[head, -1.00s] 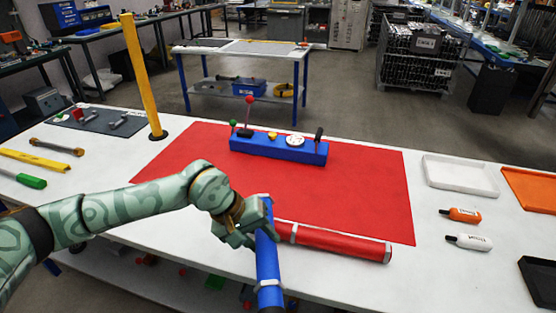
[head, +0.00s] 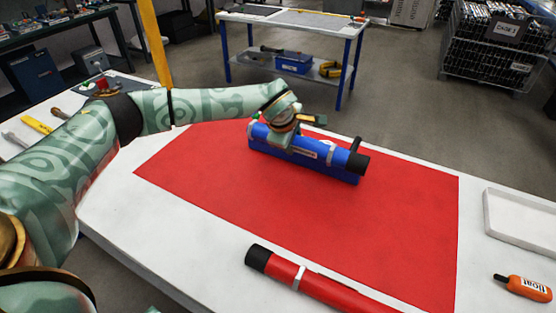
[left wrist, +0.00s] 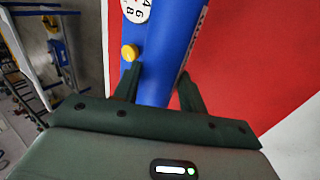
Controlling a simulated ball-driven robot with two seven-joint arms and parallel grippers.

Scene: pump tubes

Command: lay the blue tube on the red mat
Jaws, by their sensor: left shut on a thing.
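The blue tube (head: 325,151) has a black end cap and a pale ring. It lies lengthwise over the blue control box (head: 335,174), which stands at the back of the red mat (head: 385,215). I cannot tell whether the tube touches the box top. My left gripper (head: 287,140) is shut on the tube near its middle and hides part of it. In the left wrist view the tube (left wrist: 172,62) passes between the fingers, beside the box's dial (left wrist: 136,10) and yellow button (left wrist: 129,53). My right gripper is not in view.
A red tube (head: 325,287) with a black cap lies along the mat's front side. The mat in front of the box is bare. A yellow post (head: 154,45) stands behind my left arm.

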